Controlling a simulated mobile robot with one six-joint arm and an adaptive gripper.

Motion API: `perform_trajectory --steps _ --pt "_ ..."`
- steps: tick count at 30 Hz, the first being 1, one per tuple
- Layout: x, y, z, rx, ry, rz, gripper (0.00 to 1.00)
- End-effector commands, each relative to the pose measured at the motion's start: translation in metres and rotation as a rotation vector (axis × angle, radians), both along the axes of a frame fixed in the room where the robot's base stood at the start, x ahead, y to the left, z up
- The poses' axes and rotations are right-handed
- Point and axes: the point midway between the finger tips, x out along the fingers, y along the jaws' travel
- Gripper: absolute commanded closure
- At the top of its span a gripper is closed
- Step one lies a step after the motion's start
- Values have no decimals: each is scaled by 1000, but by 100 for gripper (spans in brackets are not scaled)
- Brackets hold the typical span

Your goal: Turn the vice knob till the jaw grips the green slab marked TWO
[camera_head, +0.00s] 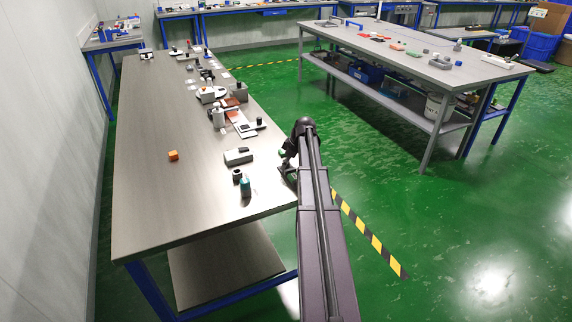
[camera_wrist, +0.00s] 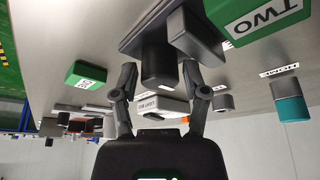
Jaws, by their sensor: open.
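In the wrist view a dark knob (camera_wrist: 159,62) points toward me, in front of the vice's grey block (camera_wrist: 196,38) and dark base. The green slab marked TWO (camera_wrist: 238,30) is at the upper right, beside the grey block; I cannot tell whether they touch. My gripper (camera_wrist: 158,76) is open, with one finger on each side of the knob; contact is not clear. In the head view my gripper (camera_head: 290,160) is small at the table's right edge, mostly hidden by my arm, and the vice cannot be made out.
Another green block (camera_wrist: 86,74) with a white label is at the left of the wrist view. A teal-and-grey cylinder (camera_wrist: 289,100) and a grey cylinder (camera_wrist: 222,101) stand at the right. An orange block (camera_head: 173,155) lies on the mostly clear left side of the table (camera_head: 150,200).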

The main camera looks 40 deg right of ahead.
Motion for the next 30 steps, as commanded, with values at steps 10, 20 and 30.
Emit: perform_trajectory --steps 10,20,30 --pt "0 0 0 0 0 0 92" --pt "0 1 0 0 0 -12 100" --pt "-1 2 0 0 1 -140 100"
